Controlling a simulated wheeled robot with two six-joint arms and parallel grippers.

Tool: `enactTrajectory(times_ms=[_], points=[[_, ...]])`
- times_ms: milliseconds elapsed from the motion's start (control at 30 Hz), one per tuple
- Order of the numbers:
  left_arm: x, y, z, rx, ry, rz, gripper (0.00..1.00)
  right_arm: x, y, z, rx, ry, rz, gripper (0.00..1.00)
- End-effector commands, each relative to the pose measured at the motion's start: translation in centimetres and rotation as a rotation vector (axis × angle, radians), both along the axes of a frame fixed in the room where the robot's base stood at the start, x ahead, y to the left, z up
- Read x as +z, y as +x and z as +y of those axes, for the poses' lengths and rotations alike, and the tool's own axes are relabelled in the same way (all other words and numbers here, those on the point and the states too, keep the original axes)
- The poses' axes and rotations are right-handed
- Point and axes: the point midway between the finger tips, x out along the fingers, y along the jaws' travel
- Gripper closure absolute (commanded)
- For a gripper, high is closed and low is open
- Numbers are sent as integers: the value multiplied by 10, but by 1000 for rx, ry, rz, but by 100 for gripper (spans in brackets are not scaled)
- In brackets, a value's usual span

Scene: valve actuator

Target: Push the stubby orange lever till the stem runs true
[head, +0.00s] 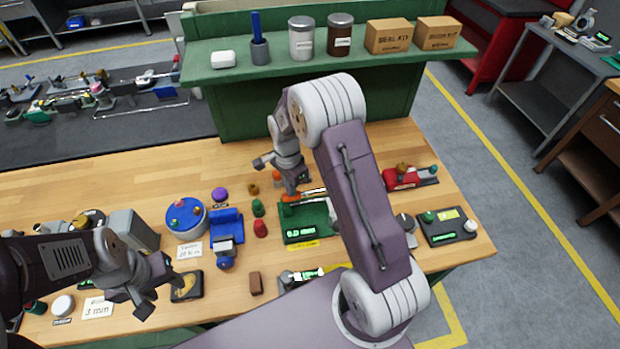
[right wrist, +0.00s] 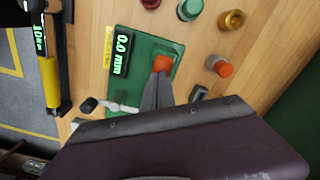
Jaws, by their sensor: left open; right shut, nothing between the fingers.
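The stubby orange lever (head: 290,198) sits at the far edge of a green fixture (head: 318,214) on the workbench. In the right wrist view the lever's orange block (right wrist: 162,63) is right at my fingertips. My right gripper (head: 291,188) is shut and empty, pointing down at the lever; I cannot tell whether it touches it. A pale rod with a black end (right wrist: 118,106) lies along the fixture's edge; I cannot make out the stem for certain. The green display (right wrist: 121,52) reads 0.0 mm. My left gripper (head: 143,297) is open and empty, at the front left.
Green, red and brass pegs (head: 258,208) stand left of the fixture, with a blue vise-like device (head: 226,230) beyond. A red device (head: 402,178) and a dark box (head: 445,226) are to the right. A green shelf (head: 235,80) with jars and cartons rises behind.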

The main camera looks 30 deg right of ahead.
Motion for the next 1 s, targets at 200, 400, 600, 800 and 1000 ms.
enactTrajectory(times_ms=[200,400,600,800,1000], points=[[16,0,0,0,0,0,54,18,-1,-4,0,0,0,100],[28,0,0,0,0,0,54,33,-2,-8,-1,0,-1,100],[40,0,0,0,0,0,54,47,-3,-12,-1,0,-1,100],[52,0,0,0,0,0,54,61,-4,-16,0,0,-1,100],[65,0,0,0,0,0,54,75,-5,-20,-1,0,0,100]])
